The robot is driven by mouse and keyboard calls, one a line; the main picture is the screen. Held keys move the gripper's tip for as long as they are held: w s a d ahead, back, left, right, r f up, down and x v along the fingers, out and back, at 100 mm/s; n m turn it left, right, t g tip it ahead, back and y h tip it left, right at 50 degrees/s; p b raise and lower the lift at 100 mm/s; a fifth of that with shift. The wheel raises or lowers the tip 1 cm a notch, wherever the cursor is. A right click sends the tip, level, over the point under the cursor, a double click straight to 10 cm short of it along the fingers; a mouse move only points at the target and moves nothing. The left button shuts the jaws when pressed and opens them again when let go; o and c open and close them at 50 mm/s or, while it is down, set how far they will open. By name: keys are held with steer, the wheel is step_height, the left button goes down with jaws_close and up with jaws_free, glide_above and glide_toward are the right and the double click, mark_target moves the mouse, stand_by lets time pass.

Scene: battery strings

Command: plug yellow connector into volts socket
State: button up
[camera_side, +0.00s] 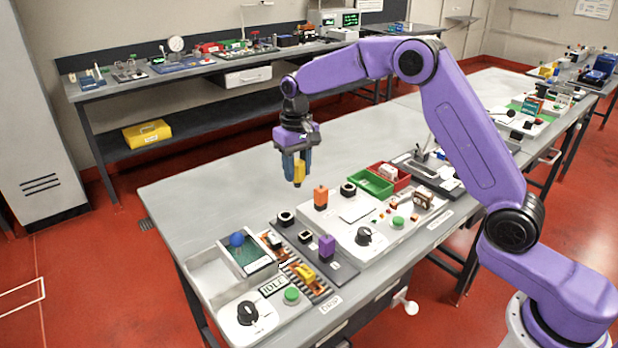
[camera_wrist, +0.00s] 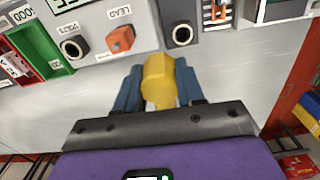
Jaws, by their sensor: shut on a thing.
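The yellow connector (camera_wrist: 160,80) is held between the two blue fingers of my gripper (camera_wrist: 158,90). In the side view my gripper (camera_side: 296,165) is shut on the yellow connector (camera_side: 300,173), with the connector pointing down above the bench and clear of the panel. The volts socket (camera_wrist: 75,47) is a dark round opening on a pale panel beside the VOLTS label, up and left of the connector in the wrist view. In the side view the volts socket (camera_side: 348,188) is right of and below my gripper, between the green tray and the orange connector.
An orange connector (camera_wrist: 120,38) stands beside the LEAD label, between the volts socket and another dark socket (camera_wrist: 181,34). A green tray (camera_side: 370,182) and a red tray (camera_side: 389,174) lie beyond the volts socket. A purple connector (camera_side: 327,245) stands nearer the front. The bench's back left is clear.

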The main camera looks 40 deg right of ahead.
steer(key=s+d+r+m, duration=0.1)
steer(key=s+d+m, duration=0.1)
steer(key=d, duration=1.3)
steer(key=shift+s+d+r, duration=0.25)
steer(key=shift+s+r, duration=0.05)
steer(key=shift+r, duration=0.1)
steer(key=shift+f, duration=2.9)
steer(key=shift+f, duration=1.75)
steer(key=o, duration=1.2)
steer(key=shift+o, duration=0.2)
step_height(320, 180, up, 17)
steer(key=shift+r, duration=0.2)
